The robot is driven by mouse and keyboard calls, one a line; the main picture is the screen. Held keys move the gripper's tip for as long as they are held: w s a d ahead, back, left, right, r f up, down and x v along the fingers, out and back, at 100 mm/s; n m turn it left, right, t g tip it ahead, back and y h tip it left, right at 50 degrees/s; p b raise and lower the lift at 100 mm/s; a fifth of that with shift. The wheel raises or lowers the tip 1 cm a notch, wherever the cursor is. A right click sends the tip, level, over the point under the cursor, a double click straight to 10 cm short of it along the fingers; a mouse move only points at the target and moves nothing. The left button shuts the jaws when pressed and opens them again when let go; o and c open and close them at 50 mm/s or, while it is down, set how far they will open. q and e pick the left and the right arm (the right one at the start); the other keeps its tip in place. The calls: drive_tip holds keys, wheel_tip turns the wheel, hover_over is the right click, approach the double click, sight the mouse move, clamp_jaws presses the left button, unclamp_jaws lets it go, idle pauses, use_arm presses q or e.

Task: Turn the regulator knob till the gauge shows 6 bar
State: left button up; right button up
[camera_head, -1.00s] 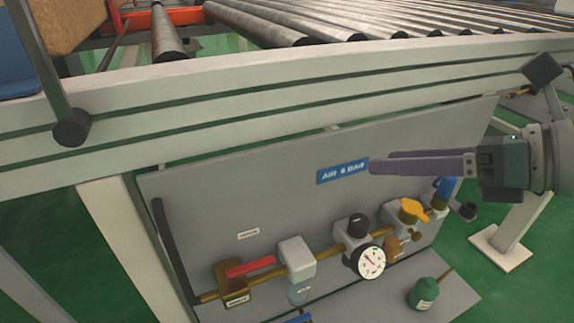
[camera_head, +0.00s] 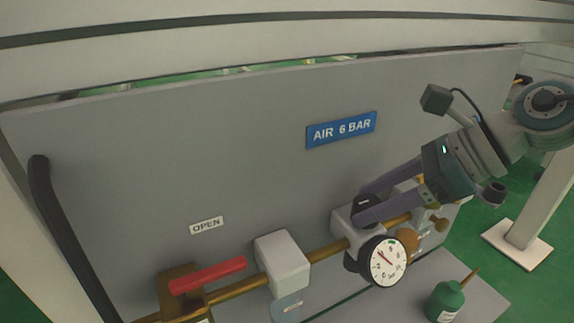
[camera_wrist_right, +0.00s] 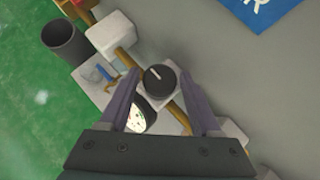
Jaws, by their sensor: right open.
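The black regulator knob (camera_wrist_right: 159,78) with a pale pointer line sits on its grey body between the open fingers of my right gripper (camera_wrist_right: 160,95) in the right wrist view. In the head view the right gripper (camera_head: 361,208) reaches down from the right, its fingers on either side of the knob (camera_head: 366,203), which they partly hide. I cannot tell if they touch it. The round white gauge (camera_head: 388,261) sits just below the regulator; its needle shows but the reading is too small to tell. My left gripper is out of view.
A blue "AIR 6 BAR" sign (camera_head: 341,130) is on the grey panel (camera_head: 200,150). A red lever (camera_head: 208,275) lies left on the brass pipe, near a grey block (camera_head: 283,262). A green bottle (camera_head: 446,301) stands on the shelf below, right of the gauge. The conveyor beam (camera_head: 250,50) runs above.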

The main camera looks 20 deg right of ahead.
drive_tip(key=shift+w+a+f, duration=0.25)
drive_tip(key=shift+a+f, duration=0.1)
drive_tip(key=shift+f, duration=0.1)
